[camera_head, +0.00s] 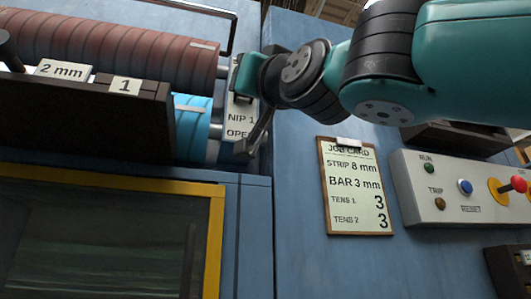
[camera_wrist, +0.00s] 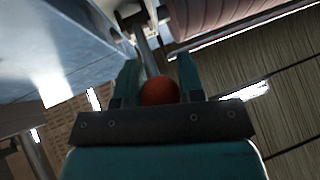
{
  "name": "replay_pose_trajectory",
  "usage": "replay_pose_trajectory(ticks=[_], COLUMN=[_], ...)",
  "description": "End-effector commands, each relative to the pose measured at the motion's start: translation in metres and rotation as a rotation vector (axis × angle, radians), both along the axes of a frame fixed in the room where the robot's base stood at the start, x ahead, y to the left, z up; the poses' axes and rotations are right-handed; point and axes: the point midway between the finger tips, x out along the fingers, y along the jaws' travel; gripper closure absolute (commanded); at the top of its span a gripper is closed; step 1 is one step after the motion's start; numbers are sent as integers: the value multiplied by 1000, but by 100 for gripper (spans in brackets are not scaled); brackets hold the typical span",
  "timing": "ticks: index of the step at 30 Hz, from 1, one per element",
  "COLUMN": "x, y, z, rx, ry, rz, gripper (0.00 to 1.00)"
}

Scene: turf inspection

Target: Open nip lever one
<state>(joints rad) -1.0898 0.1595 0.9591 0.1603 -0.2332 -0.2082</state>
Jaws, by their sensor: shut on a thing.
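Nip lever one shows in the wrist view as a grey bar (camera_wrist: 148,52) ending in a red ball knob (camera_wrist: 158,90). My gripper (camera_wrist: 159,78) has its two teal fingers on either side of the knob and is shut on it. In the head view my gripper (camera_head: 243,76) is at the blue machine frame, right of the rollers. Part of the grey lever (camera_head: 258,135) slants down to the left below it; the knob is hidden there. A white plate reading "NIP 1" and "OPE..." (camera_head: 239,116) is partly covered by my gripper and the lever.
A dark red roller (camera_head: 130,48) lies above a blue roller (camera_head: 193,125) at the left. A dark bar (camera_head: 90,108) carries tags "2 mm" and "1". A job card (camera_head: 356,187) and a control panel (camera_head: 450,190) with buttons are at the right, below my arm.

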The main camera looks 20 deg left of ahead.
Motion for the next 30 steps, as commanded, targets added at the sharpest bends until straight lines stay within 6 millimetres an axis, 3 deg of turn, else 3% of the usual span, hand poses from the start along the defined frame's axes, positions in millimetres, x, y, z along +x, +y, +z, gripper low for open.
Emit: replay_pose_trajectory(ticks=[4, 5, 7, 8, 19, 30], x=[6, 6, 6, 6, -5, -47], y=[1, 2, 2, 3, -8, -60], z=[-4, -4, -4, -4, -7, -63], rx=[-8, -8, -7, -7, 0, 0], ry=[9, 9, 9, 9, 2, 3], rz=[-13, -13, -11, -10, -4, -2], gripper=[100, 58, 42, 40, 40, 40])
